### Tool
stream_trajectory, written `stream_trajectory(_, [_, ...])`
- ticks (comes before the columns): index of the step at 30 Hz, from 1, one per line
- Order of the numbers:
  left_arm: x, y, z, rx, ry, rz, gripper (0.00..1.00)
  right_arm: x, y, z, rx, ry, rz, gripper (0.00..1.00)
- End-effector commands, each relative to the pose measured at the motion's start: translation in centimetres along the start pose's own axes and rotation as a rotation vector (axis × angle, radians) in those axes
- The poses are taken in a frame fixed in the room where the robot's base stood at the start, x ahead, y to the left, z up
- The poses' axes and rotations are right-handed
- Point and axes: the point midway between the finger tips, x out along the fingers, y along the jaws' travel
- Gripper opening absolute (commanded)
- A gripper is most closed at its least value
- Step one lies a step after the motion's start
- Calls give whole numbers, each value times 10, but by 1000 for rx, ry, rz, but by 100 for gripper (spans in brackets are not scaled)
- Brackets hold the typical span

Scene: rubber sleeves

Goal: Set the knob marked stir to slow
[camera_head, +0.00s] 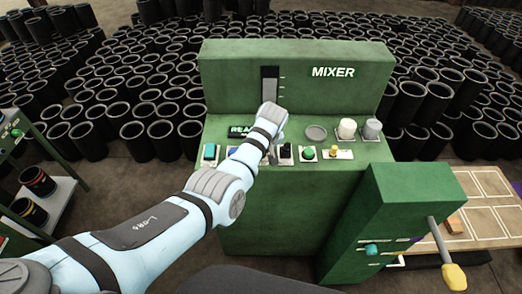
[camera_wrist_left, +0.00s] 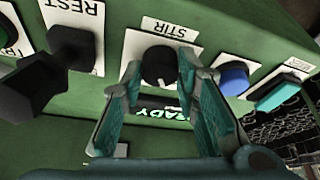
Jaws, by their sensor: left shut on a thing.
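The stir knob (camera_wrist_left: 160,66) is a round black knob on a white plate marked STIR, seen upside down in the left wrist view. My left gripper (camera_wrist_left: 159,72) has its two teal-padded fingers on either side of the knob and is shut on it. A small pale mark shows on the knob's lower part; the setting words cannot be read. In the head view my left arm reaches to the green mixer panel (camera_head: 330,175) and hides the knob. My right gripper is not in view.
Beside the stir knob are a black knob marked REST (camera_wrist_left: 75,48), a blue button (camera_wrist_left: 233,77) and a teal rocker switch (camera_wrist_left: 277,92). A green READY display is behind my fingers. A green box with a yellow-tipped lever (camera_head: 453,276) stands front right. Black sleeves fill the background.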

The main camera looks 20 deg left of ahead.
Motion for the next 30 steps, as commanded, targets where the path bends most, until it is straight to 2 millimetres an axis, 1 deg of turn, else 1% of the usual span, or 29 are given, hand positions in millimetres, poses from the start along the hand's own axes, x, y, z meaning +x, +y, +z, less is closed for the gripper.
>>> stream_trajectory(13, [-1,0,-1,-13,2,-4,0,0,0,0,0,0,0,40])
stream_trajectory(14, [-1,0,-1,-13,2,-4,31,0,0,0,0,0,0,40])
stream_trajectory(15, [-1,0,-1,-13,2,-4,38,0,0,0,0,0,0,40])
stream_trajectory(17, [-1,0,-1,-13,2,-4,47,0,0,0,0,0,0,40])
stream_trajectory(26, [-1,0,0,-12,0,-4,48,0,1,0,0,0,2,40])
stream_trajectory(29, [-8,1,-1,-11,2,-2,48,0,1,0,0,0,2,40])
stream_trajectory(30, [-13,2,-1,-11,3,-1,48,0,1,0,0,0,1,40])
